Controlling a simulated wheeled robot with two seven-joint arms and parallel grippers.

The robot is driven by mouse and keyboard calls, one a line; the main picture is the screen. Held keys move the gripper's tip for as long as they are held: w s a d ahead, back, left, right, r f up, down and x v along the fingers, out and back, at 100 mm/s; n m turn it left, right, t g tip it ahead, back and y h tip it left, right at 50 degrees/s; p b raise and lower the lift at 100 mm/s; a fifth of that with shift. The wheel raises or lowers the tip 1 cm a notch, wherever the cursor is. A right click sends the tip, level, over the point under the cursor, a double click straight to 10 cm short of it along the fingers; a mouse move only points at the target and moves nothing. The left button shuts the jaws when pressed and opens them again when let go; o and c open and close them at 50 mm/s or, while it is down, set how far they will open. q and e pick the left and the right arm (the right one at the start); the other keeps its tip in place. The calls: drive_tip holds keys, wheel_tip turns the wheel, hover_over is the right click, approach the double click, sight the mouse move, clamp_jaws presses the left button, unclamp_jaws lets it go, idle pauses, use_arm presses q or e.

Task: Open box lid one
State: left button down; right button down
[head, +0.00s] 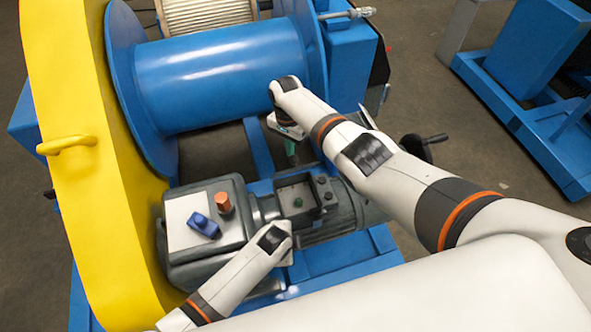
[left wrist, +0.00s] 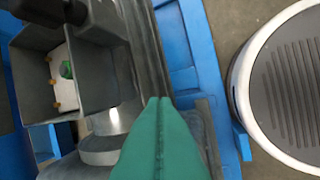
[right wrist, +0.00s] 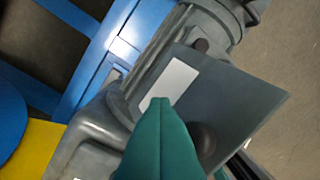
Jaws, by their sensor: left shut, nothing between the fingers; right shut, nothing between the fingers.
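The terminal box (head: 297,198) on the grey motor is open at the top in the head view. A green part and brass terminals show inside the box in the left wrist view (left wrist: 92,100). A grey plate with dark round knobs (head: 325,190) stands at the box's right side; it looks like the lid. A grey plate with a white label and dark knobs (right wrist: 235,110) fills the middle of the right wrist view. My right gripper (head: 292,158) is shut and empty, just behind the box. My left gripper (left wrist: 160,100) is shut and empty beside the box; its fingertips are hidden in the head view.
The grey gearbox (head: 175,265) carries a blue part (head: 204,224) and an orange cylinder (head: 223,203) on its top. A blue drum (head: 215,75) and a yellow guard (head: 75,100) stand behind and left. A black hand crank (head: 420,147) is right. Open floor lies beyond it.

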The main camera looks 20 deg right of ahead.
use_arm(q)
drive_tip(key=w+d+r+m+t+y, duration=0.1)
drive_tip(key=w+d+r+m+t, duration=0.15)
drive_tip(key=r+m, duration=0.55)
drive_tip(key=w+d+r+m+t+y, duration=0.2)
drive_tip(key=w+d+r+m, duration=0.15)
drive_tip(key=r+m, duration=0.5)
drive_tip(key=w+f+n, duration=0.1)
drive_tip(key=w+f, duration=0.3)
drive_tip(key=w, duration=0.4)
drive_tip(key=shift+w+d+f+n, duration=0.35)
drive_tip(key=shift+d, duration=0.1)
drive_tip(key=shift+w, duration=0.15)
